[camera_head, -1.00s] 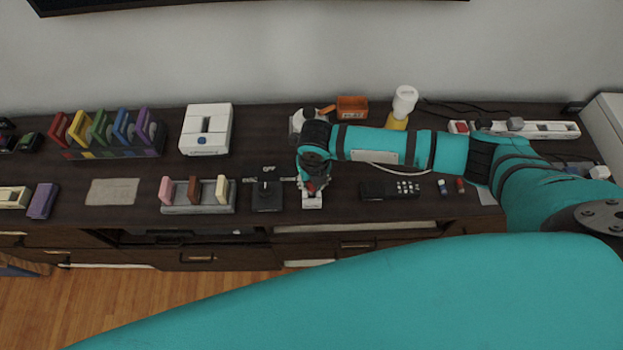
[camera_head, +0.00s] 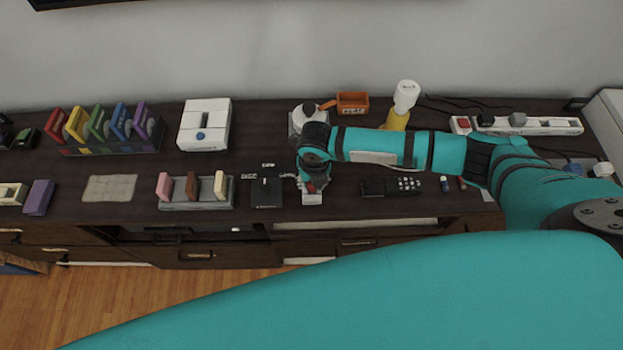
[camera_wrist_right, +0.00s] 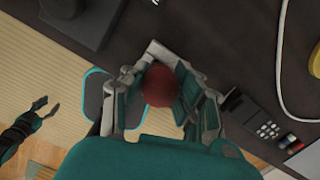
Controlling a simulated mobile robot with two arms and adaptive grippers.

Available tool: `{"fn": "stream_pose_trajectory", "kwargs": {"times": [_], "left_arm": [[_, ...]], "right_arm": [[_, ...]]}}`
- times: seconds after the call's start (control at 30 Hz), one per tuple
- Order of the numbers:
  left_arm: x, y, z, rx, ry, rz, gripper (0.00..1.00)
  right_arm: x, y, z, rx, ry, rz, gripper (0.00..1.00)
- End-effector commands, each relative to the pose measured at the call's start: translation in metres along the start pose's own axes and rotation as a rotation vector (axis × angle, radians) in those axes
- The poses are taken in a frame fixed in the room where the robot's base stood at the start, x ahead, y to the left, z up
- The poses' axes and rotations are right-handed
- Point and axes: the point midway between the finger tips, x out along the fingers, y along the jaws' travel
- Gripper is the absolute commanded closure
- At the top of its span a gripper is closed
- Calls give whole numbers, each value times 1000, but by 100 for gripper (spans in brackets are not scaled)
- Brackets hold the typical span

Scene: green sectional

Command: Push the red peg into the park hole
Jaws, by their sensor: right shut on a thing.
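The red peg (camera_wrist_right: 160,87) shows its round top between the fingers of my right gripper (camera_wrist_right: 158,97) in the right wrist view. The fingers are shut on it. In the head view my right gripper (camera_head: 312,180) points down over a small pale block (camera_head: 312,198) near the front edge of the cabinet top. The gripper covers most of the block and the peg's lower end. I cannot make out the park hole or how deep the peg stands. My left gripper (camera_wrist_right: 42,110) shows open and empty at the left edge of the wrist view, away from the cabinet.
A black box (camera_head: 266,193) stands just left of the block, with a grey rack (camera_head: 196,205) of upright pieces beyond it. A remote (camera_head: 373,187) lies to the right.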

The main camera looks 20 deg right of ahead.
Motion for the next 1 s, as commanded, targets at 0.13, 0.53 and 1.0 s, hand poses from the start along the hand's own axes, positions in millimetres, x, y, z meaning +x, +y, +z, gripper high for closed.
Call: {"fn": "stream_pose_trajectory", "kwargs": {"times": [0.13,0.53,1.0], "left_arm": [[3,0,0,0,0,0,60],[9,0,1,0,0,0,60],[12,0,1,0,0,0,60]], "right_arm": [[5,0,-1,0,0,0,99],[15,0,-2,-1,0,1,99],[19,0,-2,0,0,0,45]]}}
